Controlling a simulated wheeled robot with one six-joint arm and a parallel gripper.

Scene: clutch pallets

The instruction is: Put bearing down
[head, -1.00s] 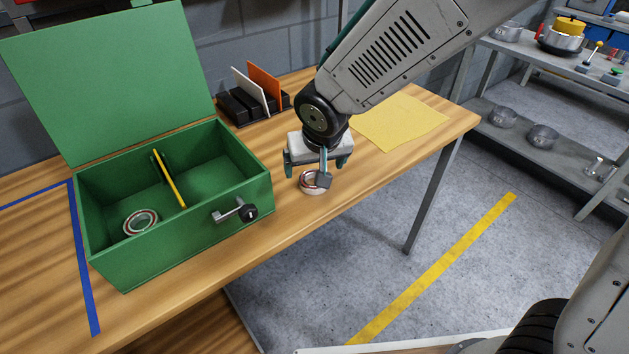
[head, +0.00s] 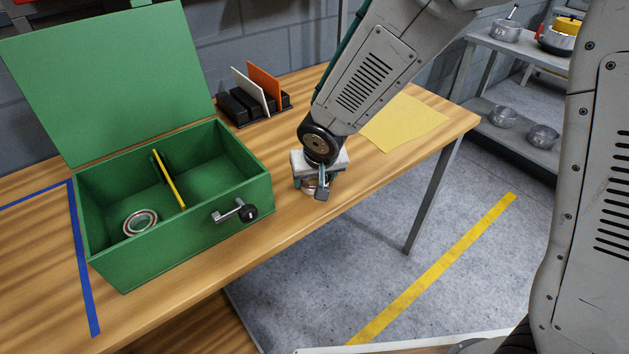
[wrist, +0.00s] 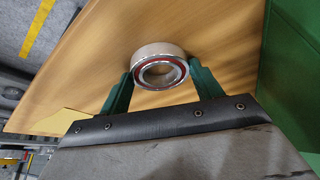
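A silver ring bearing with a red inner band (wrist: 158,68) sits between the two green fingers of my gripper (wrist: 160,72) in the wrist view, one finger against each side. In the head view my gripper (head: 314,183) is low over the table near its front edge, right of the green box. The bearing is mostly hidden there behind the gripper. It appears at or very near table height; I cannot tell if it touches the wood. A second similar bearing (head: 140,222) lies flat in the left compartment of the open green box (head: 180,250).
The box has a yellow-edged divider (head: 169,179), a raised lid (head: 110,85) and a front crank handle (head: 236,212). A black rack (head: 245,108) with white and orange plates stands behind. A yellow sheet (head: 405,124) lies at right. Blue tape (head: 86,275) marks the left table.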

